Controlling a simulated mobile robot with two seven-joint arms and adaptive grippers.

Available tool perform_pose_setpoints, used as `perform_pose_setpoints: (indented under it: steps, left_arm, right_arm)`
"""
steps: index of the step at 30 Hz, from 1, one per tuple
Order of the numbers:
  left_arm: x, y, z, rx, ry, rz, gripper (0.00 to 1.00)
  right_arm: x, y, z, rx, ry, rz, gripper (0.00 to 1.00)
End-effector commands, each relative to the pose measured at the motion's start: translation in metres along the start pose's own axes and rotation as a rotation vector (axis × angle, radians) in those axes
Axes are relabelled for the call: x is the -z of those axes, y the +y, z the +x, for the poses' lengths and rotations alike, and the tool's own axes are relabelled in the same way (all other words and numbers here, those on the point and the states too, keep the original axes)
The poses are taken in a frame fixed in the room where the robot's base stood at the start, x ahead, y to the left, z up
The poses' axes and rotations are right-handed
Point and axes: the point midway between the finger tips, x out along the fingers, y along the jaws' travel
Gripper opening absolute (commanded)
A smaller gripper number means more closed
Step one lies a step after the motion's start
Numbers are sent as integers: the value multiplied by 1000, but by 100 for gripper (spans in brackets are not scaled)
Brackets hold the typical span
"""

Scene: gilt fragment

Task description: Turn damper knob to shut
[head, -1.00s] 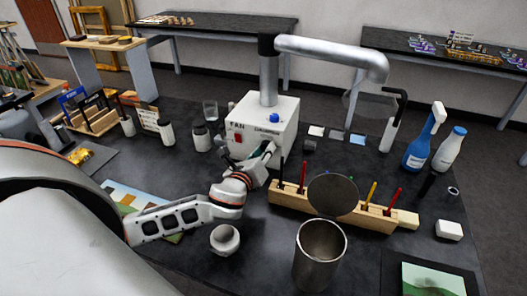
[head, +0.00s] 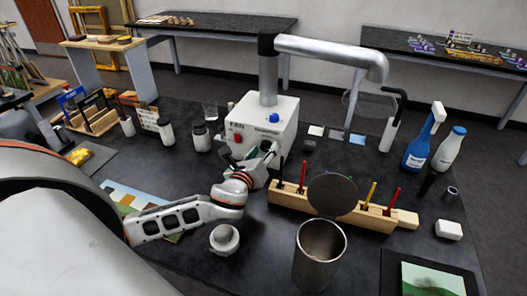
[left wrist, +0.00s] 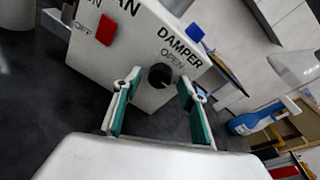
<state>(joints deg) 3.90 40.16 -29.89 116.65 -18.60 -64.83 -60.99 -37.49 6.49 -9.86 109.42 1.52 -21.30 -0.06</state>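The white fan box (head: 262,122) stands on the dark table with a metal duct rising from it. In the left wrist view its face (left wrist: 135,45) reads "DAMPER" and "OPEN". The black damper knob (left wrist: 159,76) sits on that face below the word "OPEN". My left gripper (left wrist: 153,88) is open, with its two teal-padded fingers on either side of the knob and a gap to each side. In the head view the left gripper (head: 262,154) is in front of the box and hides the knob area. My right gripper is not in view.
A red switch (left wrist: 106,29) and a blue button (head: 273,118) are on the box. A wooden rack (head: 335,205) with tools and a metal cup (head: 319,255) stand to the right. A small white pot (head: 224,239) is near my left arm.

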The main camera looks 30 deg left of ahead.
Motion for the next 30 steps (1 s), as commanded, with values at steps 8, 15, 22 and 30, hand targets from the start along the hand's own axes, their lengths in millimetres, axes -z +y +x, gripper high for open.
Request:
perform_pose_setpoints:
  steps: [8, 15, 22, 30]
  left_arm:
    - [1, 0, -13, 1, 3, -1, 42]
    - [2, 0, -60, 1, 5, -2, 42]
    - [1, 0, -101, 0, 2, 0, 42]
    - [0, 0, -120, 0, 0, 0, 42]
  right_arm:
    - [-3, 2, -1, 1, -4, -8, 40]
    - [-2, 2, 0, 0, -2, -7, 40]
    - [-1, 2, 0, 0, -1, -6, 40]
    - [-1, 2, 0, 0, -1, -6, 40]
